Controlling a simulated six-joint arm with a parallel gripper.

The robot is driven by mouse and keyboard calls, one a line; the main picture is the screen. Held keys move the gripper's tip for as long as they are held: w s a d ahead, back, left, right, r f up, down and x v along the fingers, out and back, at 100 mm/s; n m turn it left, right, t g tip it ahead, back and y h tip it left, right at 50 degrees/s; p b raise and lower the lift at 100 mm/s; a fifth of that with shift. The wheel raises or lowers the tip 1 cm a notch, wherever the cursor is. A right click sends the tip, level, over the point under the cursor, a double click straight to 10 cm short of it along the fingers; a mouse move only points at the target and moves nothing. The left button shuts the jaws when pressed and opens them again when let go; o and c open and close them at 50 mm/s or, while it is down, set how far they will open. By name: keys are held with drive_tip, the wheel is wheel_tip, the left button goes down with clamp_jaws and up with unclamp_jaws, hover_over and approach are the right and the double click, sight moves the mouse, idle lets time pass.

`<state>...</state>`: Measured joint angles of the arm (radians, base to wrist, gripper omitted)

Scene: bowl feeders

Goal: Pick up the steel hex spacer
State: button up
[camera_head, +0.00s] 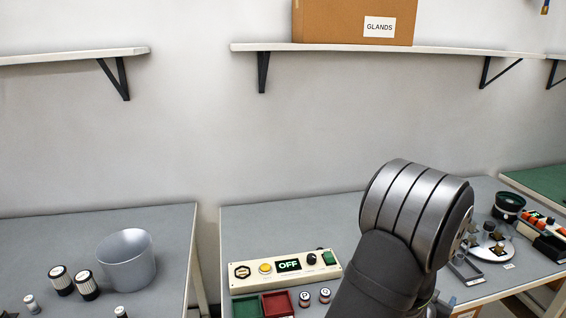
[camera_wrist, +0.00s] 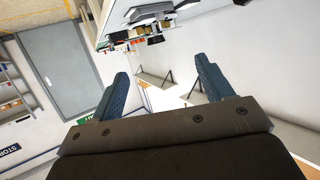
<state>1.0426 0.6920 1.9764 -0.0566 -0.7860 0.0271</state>
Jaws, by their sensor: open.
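I cannot make out a steel hex spacer for certain in either view. Small parts lie on a round pale plate (camera_head: 493,246) on the right bench, too small to name. My gripper (camera_wrist: 162,72) shows in the wrist view, its two blue fingers wide apart with nothing between them. It points out into the room, with a bench edge and some parts tilted at the top of that view. In the head view my arm stands in front of the middle bench and hides part of it; the gripper itself is not visible there.
A control panel reading OFF (camera_head: 289,265), a green tray (camera_head: 245,307), a red tray (camera_head: 278,303) and two round pieces stand left of my arm. A grey bowl (camera_head: 127,258) and striped cylinders (camera_head: 87,285) stand on the left bench. A gap separates the benches.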

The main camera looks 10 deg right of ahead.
drive_tip(key=c, duration=0.3)
drive_tip(key=shift+c, duration=0.2)
drive_tip(key=n+g+y, duration=0.2)
drive_tip(key=n+y, duration=0.3)
drive_tip(key=y, duration=0.3)
approach(460, 257)
drive_tip(key=x, duration=0.3)
drive_tip(key=shift+s+d+f, duration=0.15)
drive_tip(key=shift+d+f, duration=0.1)
drive_tip(key=shift+d, duration=0.05)
drive_tip(key=shift+w+x, duration=0.15)
drive_tip(key=shift+x, duration=0.75)
drive_tip(key=shift+w+x, duration=0.2)
drive_tip(key=shift+x, duration=0.75)
drive_tip(key=shift+w+d+f, duration=0.1)
drive_tip(key=shift+w+f, duration=0.25)
drive_tip(key=shift+f, duration=0.15)
